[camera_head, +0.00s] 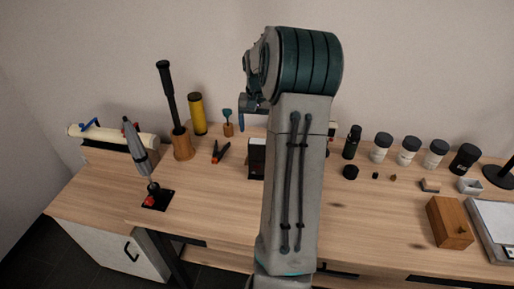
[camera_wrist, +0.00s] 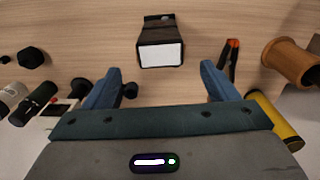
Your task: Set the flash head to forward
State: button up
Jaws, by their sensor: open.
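The flash (camera_head: 257,158) is a dark upright box on the table, partly hidden behind my arm in the head view. In the wrist view, the flash head's white panel (camera_wrist: 161,55) faces the camera, with its dark body (camera_wrist: 158,28) behind it. My gripper (camera_wrist: 160,82) is open and empty, its two blue fingers spread wide. The flash lies ahead of the gap between them, apart from both. In the head view the gripper's blue fingers (camera_head: 253,105) show only partly, above and behind the flash.
Red-handled pliers (camera_head: 220,151), a wooden-based tool (camera_head: 182,147) and a yellow cylinder (camera_head: 198,114) stand left of the flash. A black bottle (camera_head: 351,142) and several white jars (camera_head: 381,148) are to its right. A wooden box (camera_head: 449,222) is at front right. The table before the flash looks clear.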

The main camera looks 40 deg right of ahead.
aim_at(258, 141)
notch_tip(258, 141, down, 9)
jog(key=shift+f+p, duration=0.2)
jog(key=shift+p, duration=0.1)
jog(key=c, duration=1)
jog(key=shift+a, duration=0.15)
